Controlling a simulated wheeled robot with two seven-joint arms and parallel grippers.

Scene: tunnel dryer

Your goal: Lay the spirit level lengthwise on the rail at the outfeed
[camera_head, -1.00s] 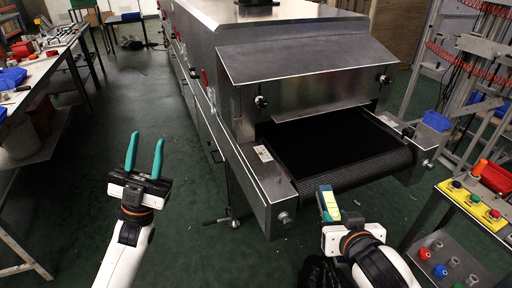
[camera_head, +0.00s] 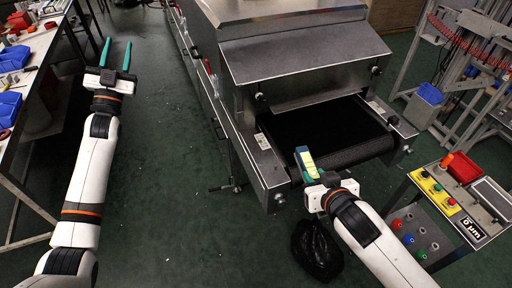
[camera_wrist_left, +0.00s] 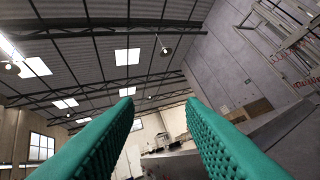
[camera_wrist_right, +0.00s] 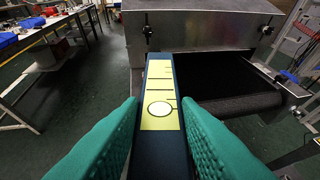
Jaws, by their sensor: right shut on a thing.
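The spirit level (camera_head: 305,163) is a dark blue bar with a yellow face. My right gripper (camera_head: 312,177) is shut on it near the front left corner of the dryer's outfeed. In the right wrist view the level (camera_wrist_right: 160,90) stands out lengthwise between the teal fingers (camera_wrist_right: 160,128), pointing at the dryer. The metal rail (camera_head: 266,163) runs along the left side of the outfeed belt, just left of the level in the head view. I cannot tell the gap between them. My left gripper (camera_head: 117,52) is open and empty, out over the floor at left.
The black outfeed belt (camera_head: 325,135) lies under the dryer's sloped hood (camera_head: 305,50). A control stand (camera_head: 440,190) with buttons and a red bin (camera_head: 465,167) is at right. A black bag (camera_head: 316,250) lies below my right arm. A workbench (camera_head: 30,60) is at left.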

